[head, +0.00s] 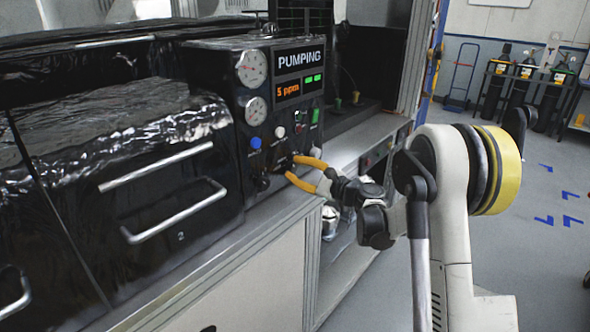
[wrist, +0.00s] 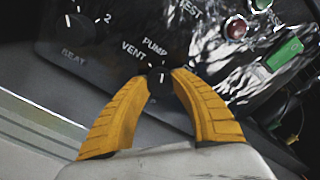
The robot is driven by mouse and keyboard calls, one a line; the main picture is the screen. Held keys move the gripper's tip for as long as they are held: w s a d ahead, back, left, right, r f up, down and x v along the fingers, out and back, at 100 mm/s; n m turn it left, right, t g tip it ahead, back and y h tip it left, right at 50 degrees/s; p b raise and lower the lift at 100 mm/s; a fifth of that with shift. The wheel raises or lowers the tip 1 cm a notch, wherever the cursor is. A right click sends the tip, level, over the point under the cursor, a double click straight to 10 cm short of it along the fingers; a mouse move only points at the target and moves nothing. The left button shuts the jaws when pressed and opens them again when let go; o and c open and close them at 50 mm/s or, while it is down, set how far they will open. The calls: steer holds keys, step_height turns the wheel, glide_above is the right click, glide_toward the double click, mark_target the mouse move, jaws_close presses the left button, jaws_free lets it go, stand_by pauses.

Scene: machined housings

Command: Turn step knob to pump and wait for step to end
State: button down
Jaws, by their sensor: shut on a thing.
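The step knob (wrist: 158,84) is a small black dial on the dark control panel, under the labels VENT and PUMP. In the wrist view its white mark points up, roughly toward PUMP. My gripper (wrist: 162,74) has its two yellow fingers shut on the knob, one on each side. In the head view my gripper (head: 291,169) reaches the panel's lower part from the right, and the knob is hard to make out there. The panel's display (head: 299,60) reads PUMPING, with an orange 5 ppm line and green lights below it.
Two round gauges (head: 251,68) and a blue button (head: 255,143) sit on the panel. Another knob, marked REAT or similar (wrist: 82,26), is nearby. A red button (wrist: 236,28) and a green switch (wrist: 284,55) lie to the right. Foil-wrapped drawers (head: 150,150) stand left.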

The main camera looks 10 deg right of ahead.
steer(key=c, duration=1)
jaws_free()
steer(key=v, duration=1.2)
